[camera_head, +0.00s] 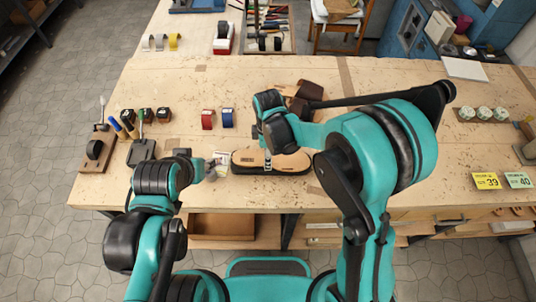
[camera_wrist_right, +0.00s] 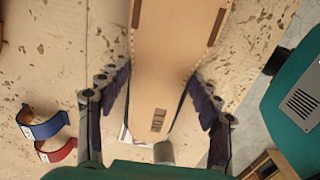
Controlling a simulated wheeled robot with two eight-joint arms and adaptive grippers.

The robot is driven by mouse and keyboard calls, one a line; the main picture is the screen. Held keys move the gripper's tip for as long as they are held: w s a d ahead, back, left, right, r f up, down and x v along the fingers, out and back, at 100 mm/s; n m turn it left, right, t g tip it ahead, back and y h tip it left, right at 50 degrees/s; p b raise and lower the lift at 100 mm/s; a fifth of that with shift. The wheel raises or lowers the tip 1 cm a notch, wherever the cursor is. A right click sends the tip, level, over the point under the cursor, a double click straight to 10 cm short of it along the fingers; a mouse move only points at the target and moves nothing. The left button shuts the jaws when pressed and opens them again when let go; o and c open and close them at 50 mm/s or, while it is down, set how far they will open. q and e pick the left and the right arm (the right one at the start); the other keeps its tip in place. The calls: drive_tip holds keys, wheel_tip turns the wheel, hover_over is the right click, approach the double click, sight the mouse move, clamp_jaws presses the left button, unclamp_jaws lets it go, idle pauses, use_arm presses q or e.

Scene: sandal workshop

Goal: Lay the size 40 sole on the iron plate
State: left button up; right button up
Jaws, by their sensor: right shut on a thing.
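A tan sole (camera_head: 290,162) with a printed mark lies level at the front middle of the table in the head view. A dark rim shows around it; I cannot tell whether this is its own edge or the iron plate below. In the right wrist view the sole (camera_wrist_right: 170,60) runs lengthwise between the fingers, with brown strips at its far end. Its size number is not legible. My right gripper (camera_wrist_right: 158,75) is shut on the sole across its sides. My left gripper (camera_head: 213,168) is low over the table left of the sole, its jaws too small to judge.
Brown shoe parts (camera_head: 305,95) lie behind the right gripper. A yellow 39 card (camera_head: 486,181) and a green 40 card (camera_head: 518,180) sit at the right. Bare table lies between.

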drive_tip(key=shift+f, duration=0.1)
drive_tip(key=shift+f, duration=0.15)
drive_tip(key=o, duration=1.2)
drive_tip(key=shift+o, duration=0.2)
drive_tip(key=shift+r, duration=0.5)
wheel_tip(320, 180, up, 11)
drive_tip(key=p, duration=0.2)
drive_tip(key=s+d+r+m+t, duration=0.3)
drive_tip(key=s+d+m, duration=0.3)
drive_tip(key=d+m, duration=0.3)
drive_tip(key=s+d+r+m+t, duration=0.3)
drive_tip(key=s+d+m, duration=0.3)
drive_tip(key=d+m, duration=0.2)
drive_tip(key=shift+d+m+t, duration=0.4)
drive_tip(key=shift+m+t, duration=0.1)
drive_tip(key=shift+t, duration=0.1)
